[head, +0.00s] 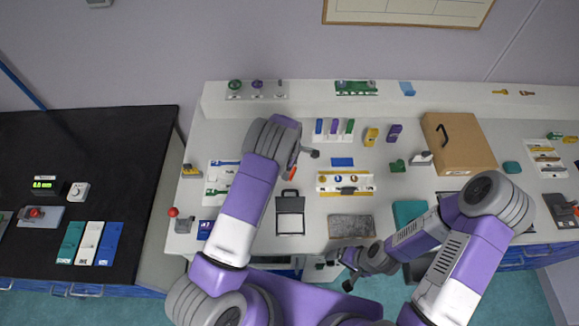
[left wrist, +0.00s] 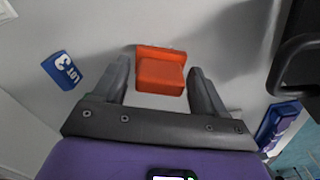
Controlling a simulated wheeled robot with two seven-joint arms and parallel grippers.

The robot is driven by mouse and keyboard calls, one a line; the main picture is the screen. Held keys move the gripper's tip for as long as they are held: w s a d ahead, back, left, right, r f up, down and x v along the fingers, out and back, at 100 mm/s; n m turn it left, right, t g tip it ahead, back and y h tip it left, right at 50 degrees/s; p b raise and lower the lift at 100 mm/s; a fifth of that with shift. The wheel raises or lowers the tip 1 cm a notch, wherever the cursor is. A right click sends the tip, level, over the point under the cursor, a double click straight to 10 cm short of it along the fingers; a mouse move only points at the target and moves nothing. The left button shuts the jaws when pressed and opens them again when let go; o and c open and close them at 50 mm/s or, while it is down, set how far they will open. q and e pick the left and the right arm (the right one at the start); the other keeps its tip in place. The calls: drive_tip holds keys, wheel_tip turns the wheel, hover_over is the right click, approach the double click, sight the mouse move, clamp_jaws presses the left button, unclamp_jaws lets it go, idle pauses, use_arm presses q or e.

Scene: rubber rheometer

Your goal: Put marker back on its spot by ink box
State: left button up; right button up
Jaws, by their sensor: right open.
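I cannot pick out the marker or the ink box with certainty. My left gripper (left wrist: 160,78) has its fingers spread, with an orange-red block (left wrist: 160,70) between or just beyond the fingertips; I cannot tell whether they touch it. In the head view the left gripper (head: 309,153) is over the bench, partly hidden by its own arm, with a red thing (head: 294,164) beside it. My right gripper (head: 350,262) is open and empty near the bench's front edge.
A brown box (head: 458,150) stands at the right of the white bench (head: 225,120).

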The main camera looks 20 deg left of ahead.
use_arm(q)
drive_tip(key=shift+o, duration=0.5)
drive_tip(key=shift+r, duration=0.1)
drive_tip(key=shift+r, duration=0.15)
wheel_tip(320, 180, up, 12)
drive_tip(key=shift+b, duration=0.3)
